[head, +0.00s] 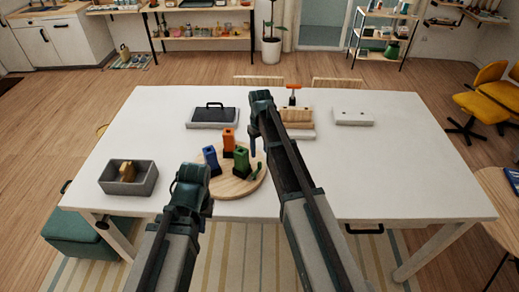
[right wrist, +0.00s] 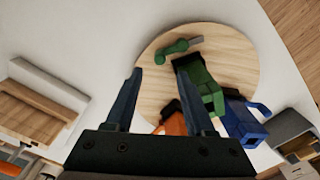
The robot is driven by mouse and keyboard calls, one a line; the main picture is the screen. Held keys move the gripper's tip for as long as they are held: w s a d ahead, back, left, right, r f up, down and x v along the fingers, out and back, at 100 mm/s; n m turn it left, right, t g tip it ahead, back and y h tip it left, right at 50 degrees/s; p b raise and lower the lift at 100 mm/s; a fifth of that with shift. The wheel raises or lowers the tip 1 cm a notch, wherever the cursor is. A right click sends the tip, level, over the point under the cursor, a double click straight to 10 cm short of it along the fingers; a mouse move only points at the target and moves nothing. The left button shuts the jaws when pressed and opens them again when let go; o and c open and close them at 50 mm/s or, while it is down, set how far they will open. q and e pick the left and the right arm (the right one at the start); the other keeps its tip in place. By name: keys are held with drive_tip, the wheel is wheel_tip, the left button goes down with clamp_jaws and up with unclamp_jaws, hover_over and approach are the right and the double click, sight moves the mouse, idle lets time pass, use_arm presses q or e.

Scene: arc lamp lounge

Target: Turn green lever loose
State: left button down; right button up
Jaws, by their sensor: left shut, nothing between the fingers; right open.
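A round wooden board (head: 238,187) lies on the white table and carries an orange block (head: 229,137), a blue block (head: 209,157) and a green block (head: 242,157). A small green lever-like piece (right wrist: 174,50) with a grey tip lies near the board's edge, beyond my right fingers; it also shows in the head view (head: 257,170), beside the green block. My right gripper (right wrist: 158,73) is open and empty above the board, its fingers apart and clear of the green piece. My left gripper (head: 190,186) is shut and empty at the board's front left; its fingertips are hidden.
A grey bin (head: 145,184) with a tan object stands at the left. Behind the board are a dark-topped case (head: 205,125), a wooden block stand (head: 298,115) with an orange-handled tool (head: 293,90), and a white plate (head: 353,117). The table's right side is clear.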

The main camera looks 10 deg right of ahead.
use_arm(q)
wheel_tip(320, 180, up, 7)
drive_tip(key=p, duration=0.5)
drive_tip(key=shift+f, duration=0.2)
use_arm(e)
wheel_tip(320, 180, up, 7)
drive_tip(key=shift+f, duration=0.2)
use_arm(q)
drive_tip(key=shift+f, duration=0.1)
use_arm(e)
drive_tip(key=shift+f, duration=0.15)
use_arm(q)
wheel_tip(320, 180, down, 12)
drive_tip(key=b, duration=1.2)
drive_tip(key=shift+f, duration=0.2)
use_arm(e)
drive_tip(key=s+a+f, duration=0.4)
drive_tip(key=s, duration=0.5)
drive_tip(key=s+a+f, duration=0.4)
drive_tip(key=s, duration=0.5)
drive_tip(key=s+a+f+h, duration=0.1)
drive_tip(key=s+a+f, duration=0.3)
drive_tip(key=s, duration=0.5)
drive_tip(key=shift+a, duration=0.3)
